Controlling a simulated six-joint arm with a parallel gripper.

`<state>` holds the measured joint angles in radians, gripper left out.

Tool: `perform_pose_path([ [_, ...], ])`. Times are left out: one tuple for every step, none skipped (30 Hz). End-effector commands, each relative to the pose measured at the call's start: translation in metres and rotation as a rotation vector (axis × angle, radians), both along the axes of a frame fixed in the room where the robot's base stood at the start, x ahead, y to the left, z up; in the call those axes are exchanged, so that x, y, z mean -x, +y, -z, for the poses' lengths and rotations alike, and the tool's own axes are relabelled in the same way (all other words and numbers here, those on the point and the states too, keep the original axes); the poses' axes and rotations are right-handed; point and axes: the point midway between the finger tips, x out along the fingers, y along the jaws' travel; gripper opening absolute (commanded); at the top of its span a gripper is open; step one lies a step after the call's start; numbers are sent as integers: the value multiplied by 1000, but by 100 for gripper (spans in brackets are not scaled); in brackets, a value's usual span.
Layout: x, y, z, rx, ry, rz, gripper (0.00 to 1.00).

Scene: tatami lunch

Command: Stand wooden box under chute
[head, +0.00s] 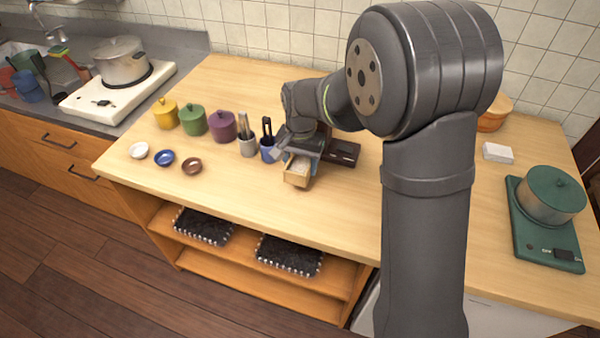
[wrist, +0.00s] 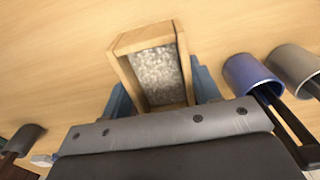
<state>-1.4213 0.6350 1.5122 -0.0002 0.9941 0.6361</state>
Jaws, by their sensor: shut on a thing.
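The wooden box (head: 296,174) is small, open and light brown, near the middle of the counter. In the wrist view the wooden box (wrist: 122,75) shows pale, grainy material inside. My gripper (head: 302,158) is shut on it, with a blue finger at each side in the wrist view (wrist: 158,92). I cannot tell whether the box touches the counter. No chute can be made out clearly; a dark brown piece (head: 345,153) lies just right of my gripper, and my arm hides part of the area.
A blue cup (head: 267,150) and a grey cup (head: 247,146) with utensils stand close left of my gripper. Purple (head: 222,127), green and yellow pots and small bowls are further left. A green stove (head: 540,245) is at right. The counter in front is clear.

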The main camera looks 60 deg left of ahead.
Motion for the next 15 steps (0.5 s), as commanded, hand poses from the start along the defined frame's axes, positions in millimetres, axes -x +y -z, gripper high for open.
perform_pose_path([
  [1, 1, 2, 0, 0, -1, 30],
  [1, 1, 3, 0, 0, 0, 30],
  [1, 1, 7, 1, 1, 0, 30],
  [1, 1, 10, 2, 1, 0, 30],
  [1, 1, 14, 1, 1, 0, 30],
  [1, 0, 21, 3, 1, 0, 30],
  [1, 0, 26, 4, 2, 0, 30],
  [1, 0, 30, 2, 2, 0, 30],
  [1, 0, 36, 3, 3, 0, 30],
  [1, 0, 39, 2, 2, 0, 30],
  [1, 0, 40, 1, 2, 0, 30],
  [1, 1, 41, -1, 3, 0, 30],
  [1, 1, 41, -2, 2, 0, 30],
  [1, 1, 41, -2, 2, 0, 30],
  [1, 1, 40, -2, 2, 0, 30],
])
